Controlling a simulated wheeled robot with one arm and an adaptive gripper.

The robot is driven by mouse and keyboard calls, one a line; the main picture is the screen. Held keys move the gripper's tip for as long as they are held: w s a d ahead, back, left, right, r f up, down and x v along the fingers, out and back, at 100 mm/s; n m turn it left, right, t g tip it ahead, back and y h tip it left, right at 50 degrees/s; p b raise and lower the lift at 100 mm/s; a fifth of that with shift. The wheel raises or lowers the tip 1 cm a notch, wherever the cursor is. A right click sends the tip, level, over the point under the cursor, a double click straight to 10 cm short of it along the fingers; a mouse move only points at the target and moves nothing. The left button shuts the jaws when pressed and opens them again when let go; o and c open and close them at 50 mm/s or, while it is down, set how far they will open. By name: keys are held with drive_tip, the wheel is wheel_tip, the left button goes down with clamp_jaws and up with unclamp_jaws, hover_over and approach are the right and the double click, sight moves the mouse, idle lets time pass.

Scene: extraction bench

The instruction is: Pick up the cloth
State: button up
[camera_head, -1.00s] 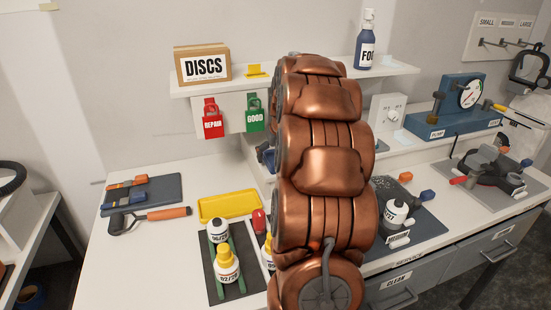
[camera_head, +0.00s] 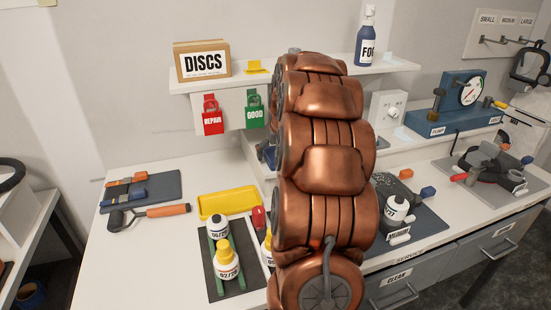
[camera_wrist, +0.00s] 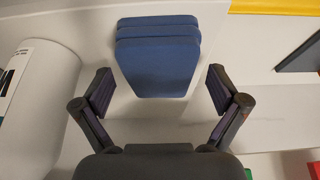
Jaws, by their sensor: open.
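The cloth (camera_wrist: 158,55) is a folded blue stack, seen in the wrist view at top centre on a pale surface. My gripper (camera_wrist: 160,80) is open in the wrist view, with one finger on each side of the near part of the cloth. Clear gaps show between the fingers and the cloth, and nothing is held. In the head view my copper arm covers the middle of the bench and hides the gripper. I cannot make out the cloth for sure there.
In the wrist view a white cylinder (camera_wrist: 40,95) stands left of the gripper. In the head view, a shelf carries a DISCS box (camera_head: 203,62) and a blue spray bottle (camera_head: 366,38). Bottles (camera_head: 227,262), a yellow tray (camera_head: 226,204) and a scraper (camera_head: 150,214) lie on the bench.

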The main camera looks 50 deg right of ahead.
sight(275, 150)
drive_tip(key=c, duration=1.2)
drive_tip(key=shift+r, duration=0.1)
drive_tip(key=shift+c, duration=0.2)
drive_tip(key=shift+r+p, duration=0.3)
drive_tip(key=shift+p, duration=0.1)
drive_tip(key=shift+r+b, duration=0.8)
drive_tip(key=shift+r, duration=0.8)
drive_tip(key=s+r+b, duration=0.1)
drive_tip(key=s+b, duration=0.3)
drive_tip(key=s, duration=1.2)
drive_tip(key=shift+a+r, duration=0.2)
drive_tip(key=shift+r, duration=0.05)
